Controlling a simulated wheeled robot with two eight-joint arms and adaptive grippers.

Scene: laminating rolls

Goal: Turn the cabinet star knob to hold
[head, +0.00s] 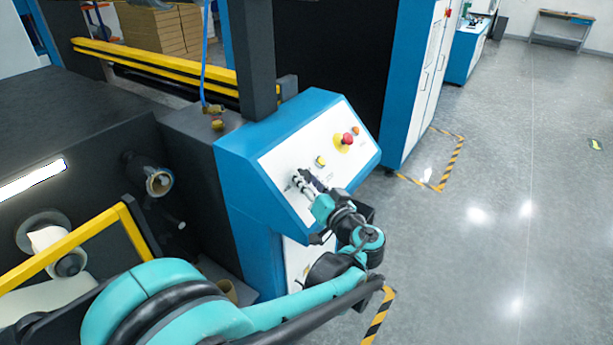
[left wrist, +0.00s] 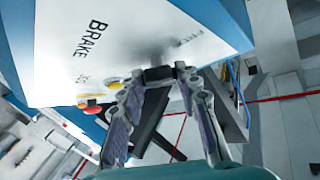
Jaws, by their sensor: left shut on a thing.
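The blue cabinet (head: 290,160) has a sloped white control panel (head: 335,172). My left gripper (head: 308,184) is at the lower left part of this panel, its arm coming in from the left. In the left wrist view, my left gripper (left wrist: 158,76) is shut on the dark star knob (left wrist: 158,73), one fingertip on each side of it. The white panel also shows there (left wrist: 110,45), with the word BRAKE and a fainter, blurred word near the knob. The knob's pointer direction cannot be made out. In the head view the fingers mostly hide the knob. My right gripper is not in view.
A red mushroom button (head: 347,139) on a yellow base and a yellow button (head: 320,161) sit farther up the panel. A yellow guard bar (head: 70,247) and dark machine body lie left. Open grey floor (head: 500,200) lies right.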

